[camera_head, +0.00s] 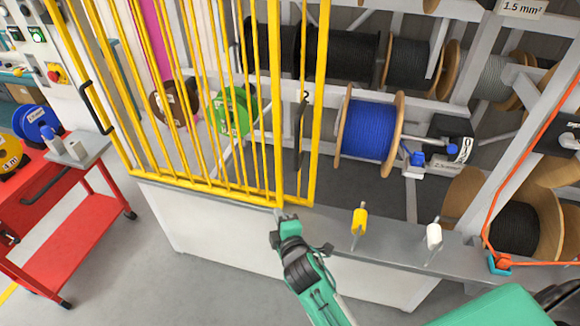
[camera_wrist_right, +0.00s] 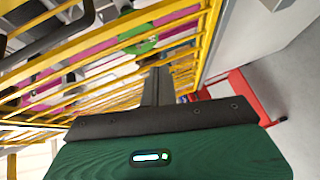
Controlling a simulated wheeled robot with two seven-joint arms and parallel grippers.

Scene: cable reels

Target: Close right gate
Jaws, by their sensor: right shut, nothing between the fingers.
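Yellow barred gate panels (camera_head: 277,100) overlap at the left of the reel rack in the head view. A second upright edge (camera_head: 319,100) shows just right of the front panel's edge. One black handle (camera_head: 299,135) is near these right edges; another (camera_head: 96,108) is at the far left. The rack's right part is uncovered. My right gripper (camera_head: 283,214) is shut and empty at the panels' lower right corner; contact cannot be told. In the right wrist view its dark fingers (camera_wrist_right: 157,86) lie beside the yellow bars (camera_wrist_right: 207,45). My left gripper is not in view.
A blue cable reel (camera_head: 368,128) and black reels stand in the uncovered rack. Yellow (camera_head: 359,218) and white (camera_head: 433,236) tools stand on the grey ledge. A red cart (camera_head: 75,235) is at the left. An orange cable (camera_head: 510,170) hangs at the right.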

